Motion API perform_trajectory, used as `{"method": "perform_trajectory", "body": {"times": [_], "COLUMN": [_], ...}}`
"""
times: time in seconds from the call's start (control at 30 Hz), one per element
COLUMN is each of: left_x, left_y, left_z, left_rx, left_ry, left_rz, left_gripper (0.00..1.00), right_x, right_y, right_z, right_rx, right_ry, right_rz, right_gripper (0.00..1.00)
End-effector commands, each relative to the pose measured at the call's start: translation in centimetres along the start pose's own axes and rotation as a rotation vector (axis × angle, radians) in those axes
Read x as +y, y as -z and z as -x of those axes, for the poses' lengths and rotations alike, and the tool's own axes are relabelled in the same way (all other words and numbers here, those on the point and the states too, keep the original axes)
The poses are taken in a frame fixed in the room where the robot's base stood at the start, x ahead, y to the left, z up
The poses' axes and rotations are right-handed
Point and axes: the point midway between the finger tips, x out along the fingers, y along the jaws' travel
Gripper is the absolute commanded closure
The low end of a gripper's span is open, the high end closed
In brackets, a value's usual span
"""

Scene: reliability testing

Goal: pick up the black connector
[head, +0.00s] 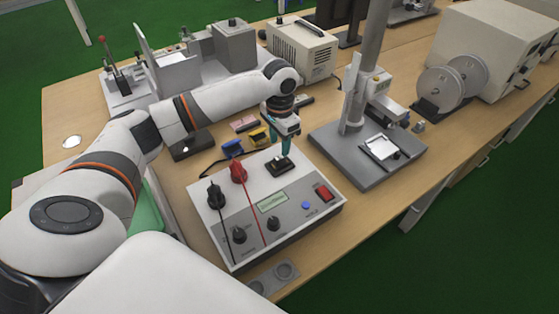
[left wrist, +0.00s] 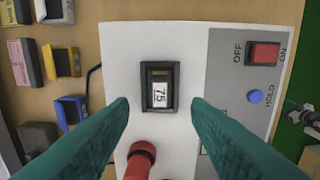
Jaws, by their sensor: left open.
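A black connector (head: 282,168) sits on the top panel of the tester box (head: 262,254). In the left wrist view the open fingers (left wrist: 159,104) lie left and right of the connector, with gaps on both sides. The exact height above it is hard to tell. The right gripper is not in view.
The tester box has a red plug (head: 238,171), a black plug (head: 216,194) and a red switch (head: 324,193). Blue (head: 232,149) and yellow (head: 258,136) blocks lie behind it. A grey press stand (head: 375,181) stands to the right.

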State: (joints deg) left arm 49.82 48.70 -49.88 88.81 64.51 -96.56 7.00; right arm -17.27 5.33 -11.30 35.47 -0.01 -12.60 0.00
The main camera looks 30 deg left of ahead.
Motion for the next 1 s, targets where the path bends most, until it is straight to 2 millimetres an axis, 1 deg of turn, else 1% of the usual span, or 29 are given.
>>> {"method": "perform_trajectory", "body": {"times": [0.17,0.33,0.4,0.5,0.73,0.77,1.0], "left_x": [-0.1,-0.2,-0.2,-0.2,-0.2,-0.2,-0.2], "left_y": [0.0,0.0,0.0,0.0,0.0,0.0,0.0], "left_z": [-1.2,-3.7,-4.7,-5.6,-5.8,-5.8,-5.8], "left_rx": [0.000,0.002,0.000,0.000,-0.001,-0.001,-0.002], "left_ry": [0.000,0.000,0.000,0.000,-0.001,-0.001,-0.001], "left_rz": [0.000,0.000,0.001,0.000,-0.001,-0.001,-0.001], "left_gripper": [0.56,0.56,0.56,0.56,0.56,0.58,0.97], "right_x": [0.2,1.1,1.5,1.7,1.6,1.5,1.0], "right_y": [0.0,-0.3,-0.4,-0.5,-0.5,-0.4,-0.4], "right_z": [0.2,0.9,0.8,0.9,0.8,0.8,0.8], "right_rx": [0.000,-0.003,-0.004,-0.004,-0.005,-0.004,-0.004], "right_ry": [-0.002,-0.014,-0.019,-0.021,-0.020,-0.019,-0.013], "right_rz": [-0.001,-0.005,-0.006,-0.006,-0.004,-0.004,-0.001], "right_gripper": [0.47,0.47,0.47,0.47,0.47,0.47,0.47]}}
